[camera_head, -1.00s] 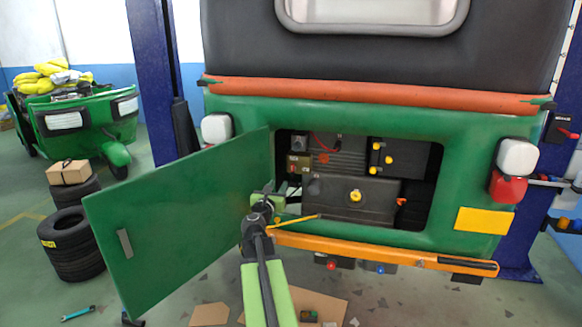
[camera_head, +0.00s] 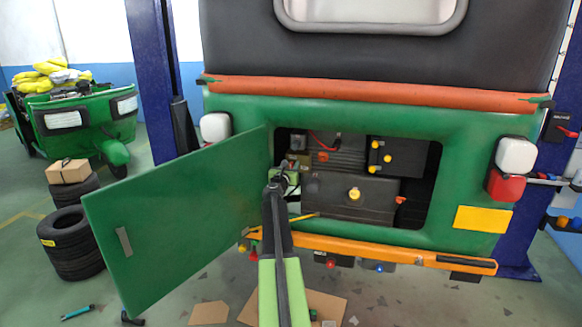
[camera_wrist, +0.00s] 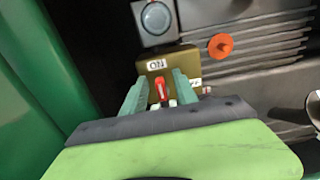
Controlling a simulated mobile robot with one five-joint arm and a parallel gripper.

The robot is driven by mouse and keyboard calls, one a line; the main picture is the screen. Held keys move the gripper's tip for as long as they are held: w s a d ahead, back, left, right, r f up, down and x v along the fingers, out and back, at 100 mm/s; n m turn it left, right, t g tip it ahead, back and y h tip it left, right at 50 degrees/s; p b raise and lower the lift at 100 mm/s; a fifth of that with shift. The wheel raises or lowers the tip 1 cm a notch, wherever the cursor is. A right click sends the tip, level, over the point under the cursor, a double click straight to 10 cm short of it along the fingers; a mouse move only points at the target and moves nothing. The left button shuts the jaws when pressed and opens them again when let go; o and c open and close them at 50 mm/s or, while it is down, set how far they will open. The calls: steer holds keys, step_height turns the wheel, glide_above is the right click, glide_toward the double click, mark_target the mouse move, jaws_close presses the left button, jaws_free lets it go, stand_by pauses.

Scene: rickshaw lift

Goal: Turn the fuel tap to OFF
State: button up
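The fuel tap's red lever (camera_wrist: 161,88) shows in the wrist view on a brass-coloured plate (camera_wrist: 176,62). The lever points up in the picture, toward a white ON label (camera_wrist: 156,65). A second white label (camera_wrist: 195,83) at the right is partly covered by a finger. My gripper (camera_wrist: 159,86) is open, with one teal finger on each side of the lever and gaps still visible. In the head view my gripper (camera_head: 287,172) is inside the left part of the rear bay and mostly hides the tap.
The green door (camera_head: 180,220) hangs open to the left of my arm. An orange knob (camera_wrist: 220,46) and a grey box with a round dial (camera_wrist: 155,19) lie near the tap. A dark tank with a yellow cap (camera_head: 354,194) is to the right. An orange bumper (camera_head: 380,249) runs below.

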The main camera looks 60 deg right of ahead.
jaws_close()
steer(key=shift+a, duration=0.1)
steer(key=shift+s+m, duration=0.1)
steer(key=shift+m, duration=0.2)
steer(key=shift+s+d+m, duration=0.2)
steer(key=shift+m, duration=0.7)
steer(key=f+m+b, duration=0.1)
steer(key=m, duration=0.4)
steer(key=s+m, duration=0.1)
steer(key=m, duration=0.4)
steer(key=s+f+m+b, duration=0.1)
steer(key=m, duration=0.4)
steer(key=shift+d+f+b, duration=0.3)
steer(key=shift+d+b, duration=0.05)
steer(key=shift+m, duration=0.4)
